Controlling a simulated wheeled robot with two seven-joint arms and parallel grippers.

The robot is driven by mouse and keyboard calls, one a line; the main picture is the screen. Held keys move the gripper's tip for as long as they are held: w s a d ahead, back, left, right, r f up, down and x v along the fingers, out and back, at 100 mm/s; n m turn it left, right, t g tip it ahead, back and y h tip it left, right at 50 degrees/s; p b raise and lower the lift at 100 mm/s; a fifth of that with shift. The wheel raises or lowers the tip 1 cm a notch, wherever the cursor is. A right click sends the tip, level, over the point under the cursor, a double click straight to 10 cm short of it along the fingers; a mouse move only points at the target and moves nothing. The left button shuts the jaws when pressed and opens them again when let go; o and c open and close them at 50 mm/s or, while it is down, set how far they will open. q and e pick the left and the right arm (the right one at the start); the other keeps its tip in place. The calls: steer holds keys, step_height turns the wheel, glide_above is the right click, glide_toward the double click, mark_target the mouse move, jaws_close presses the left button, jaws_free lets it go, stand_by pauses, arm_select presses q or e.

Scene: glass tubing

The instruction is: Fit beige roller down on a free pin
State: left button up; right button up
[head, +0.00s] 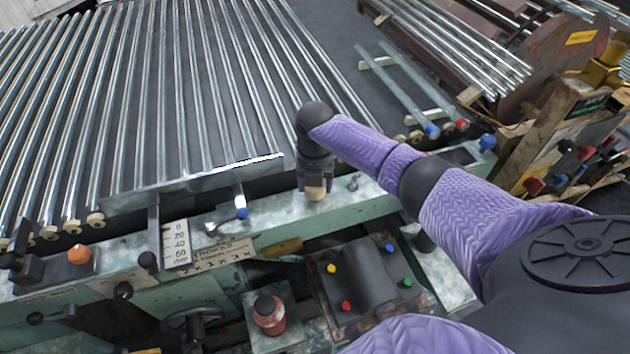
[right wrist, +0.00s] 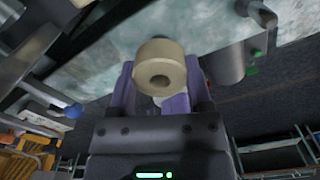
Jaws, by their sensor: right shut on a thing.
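The beige roller (head: 315,193) is a short cylinder with a hole through its middle. My right gripper (head: 316,183) is shut on it and holds it over the pale green rail of the machine. In the right wrist view the roller (right wrist: 160,66) sits between the two purple fingers (right wrist: 160,98), with its hole facing the camera. A small grey stub (head: 352,184), perhaps a pin, stands on the rail just right of the roller. Whether the roller touches the rail cannot be told. My left gripper is not in view.
Many glass tubes (head: 180,90) lie in a slanted row at the back left, with beige rollers (head: 95,219) at their near ends. A metal bar (head: 190,186) crosses in front. A control box with coloured buttons (head: 362,280) is nearer. A blue-tipped lever (head: 241,207) stands left of the gripper.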

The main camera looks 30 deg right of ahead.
steer(key=shift+f+b, duration=0.3)
steer(key=shift+f, duration=0.2)
steer(key=shift+f+b, duration=0.3)
steer(key=shift+f, duration=0.1)
steer(key=shift+f, duration=0.1)
steer(key=o, duration=1.3)
steer(key=shift+c, duration=0.2)
step_height(320, 180, up, 9)
steer(key=p, duration=0.2)
steer(key=shift+p, duration=0.35)
steer(key=shift+r, duration=0.5)
